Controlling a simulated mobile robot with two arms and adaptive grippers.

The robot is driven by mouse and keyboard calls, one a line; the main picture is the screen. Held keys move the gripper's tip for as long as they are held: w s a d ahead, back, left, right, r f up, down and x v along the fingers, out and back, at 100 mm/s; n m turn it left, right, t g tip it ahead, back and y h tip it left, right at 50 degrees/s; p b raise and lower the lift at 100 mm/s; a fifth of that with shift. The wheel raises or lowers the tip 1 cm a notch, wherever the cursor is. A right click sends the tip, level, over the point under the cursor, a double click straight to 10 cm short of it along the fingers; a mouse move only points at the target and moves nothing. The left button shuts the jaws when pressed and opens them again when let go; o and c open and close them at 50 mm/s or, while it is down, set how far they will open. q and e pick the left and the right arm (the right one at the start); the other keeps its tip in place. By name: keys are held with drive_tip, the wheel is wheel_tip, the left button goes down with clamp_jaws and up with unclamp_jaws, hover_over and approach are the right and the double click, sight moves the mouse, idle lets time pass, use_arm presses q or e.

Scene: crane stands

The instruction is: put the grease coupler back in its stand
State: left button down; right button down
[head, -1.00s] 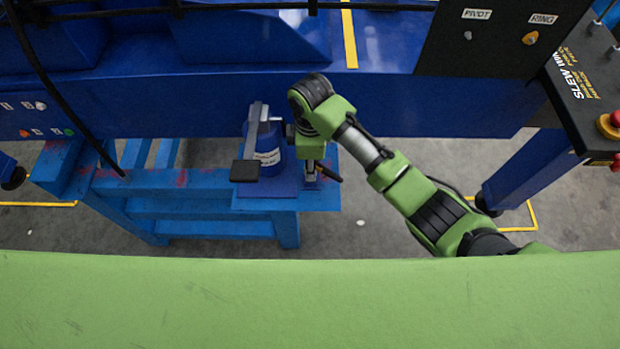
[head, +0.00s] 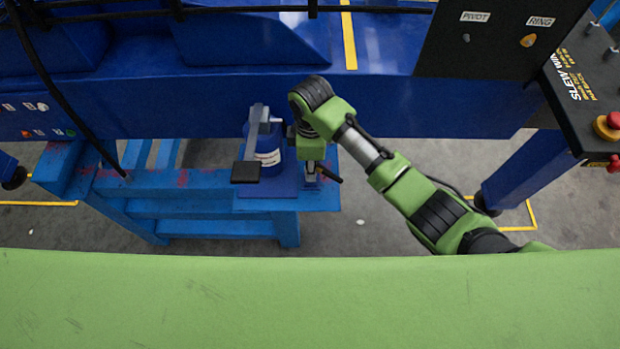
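My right arm comes in from the right, and its gripper (head: 315,172) points down over the right part of a blue platform (head: 322,200). A small grey piece and a dark rod (head: 329,175) show at the fingertips; I cannot tell whether the rod is a finger or part of the grease coupler. The coupler and its stand are not clearly distinguishable there, and the wrist hides part of that spot. Whether the fingers grip anything is too small to tell. My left gripper is not in view.
A blue grease canister (head: 268,158) with a white label and a grey lever with a black pad (head: 246,172) stands just left of the gripper. A large blue beam (head: 420,105) runs behind. A black control panel (head: 580,90) with a red button is at right.

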drive_tip(key=shift+f, duration=0.2)
drive_tip(key=shift+f+b, duration=0.6)
drive_tip(key=shift+f, duration=0.4)
drive_tip(key=c, duration=1.7)
unclamp_jaws()
drive_tip(key=shift+r, duration=0.15)
wheel_tip(320, 180, up, 2)
drive_tip(key=p, duration=0.3)
drive_tip(key=shift+r, duration=1.4)
